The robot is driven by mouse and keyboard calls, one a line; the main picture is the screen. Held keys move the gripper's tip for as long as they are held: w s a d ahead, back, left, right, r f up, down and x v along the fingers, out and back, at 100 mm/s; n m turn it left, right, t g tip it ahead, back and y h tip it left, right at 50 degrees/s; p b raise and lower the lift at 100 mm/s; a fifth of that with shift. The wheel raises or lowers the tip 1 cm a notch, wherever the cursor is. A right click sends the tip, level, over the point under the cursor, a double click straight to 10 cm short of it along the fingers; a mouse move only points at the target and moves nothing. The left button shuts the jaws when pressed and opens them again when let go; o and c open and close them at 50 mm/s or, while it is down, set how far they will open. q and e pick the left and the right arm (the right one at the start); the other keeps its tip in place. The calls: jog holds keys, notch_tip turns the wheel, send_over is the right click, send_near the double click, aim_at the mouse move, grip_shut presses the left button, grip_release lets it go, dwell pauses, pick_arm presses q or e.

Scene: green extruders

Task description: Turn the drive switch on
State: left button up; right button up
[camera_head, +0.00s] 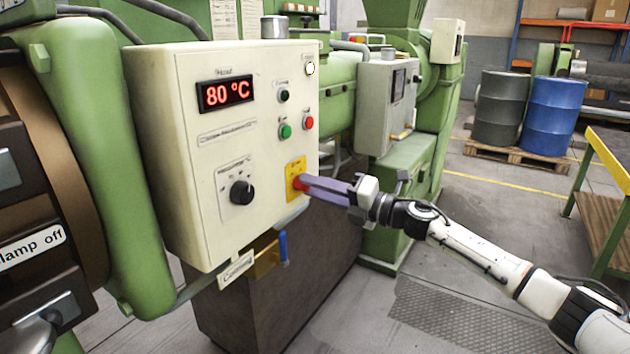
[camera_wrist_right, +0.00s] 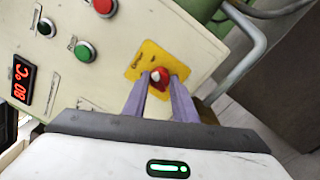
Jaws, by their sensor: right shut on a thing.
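The drive switch (camera_head: 297,183) is a red rotary knob on a yellow plate (camera_head: 294,168), low on the right side of the cream control box (camera_head: 160,125). My right gripper (camera_head: 305,185) reaches it from the right, with its purple fingers at the knob. In the right wrist view the red knob (camera_wrist_right: 160,77) sits between the tips of the two fingers (camera_wrist_right: 159,85), on the yellow plate (camera_wrist_right: 148,58). The right gripper is shut on the knob; the fingers partly hide it. My left gripper is not in view.
A display (camera_head: 225,94) reads 80 °C. A green button (camera_head: 285,131), a red button (camera_head: 309,122) and a black dial (camera_head: 241,192) are near the switch. A blue-handled valve (camera_head: 283,249) is below the box. Drums (camera_head: 553,115) stand at the back right.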

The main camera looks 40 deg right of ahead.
jog(key=shift+m+p, duration=0.3)
jog(key=shift+m, duration=0.2)
jog(key=o, duration=1)
jog(key=shift+o, duration=0.2)
jog(key=b+v, duration=0.2)
jog(key=v, duration=0.8)
jog(key=shift+s, duration=0.2)
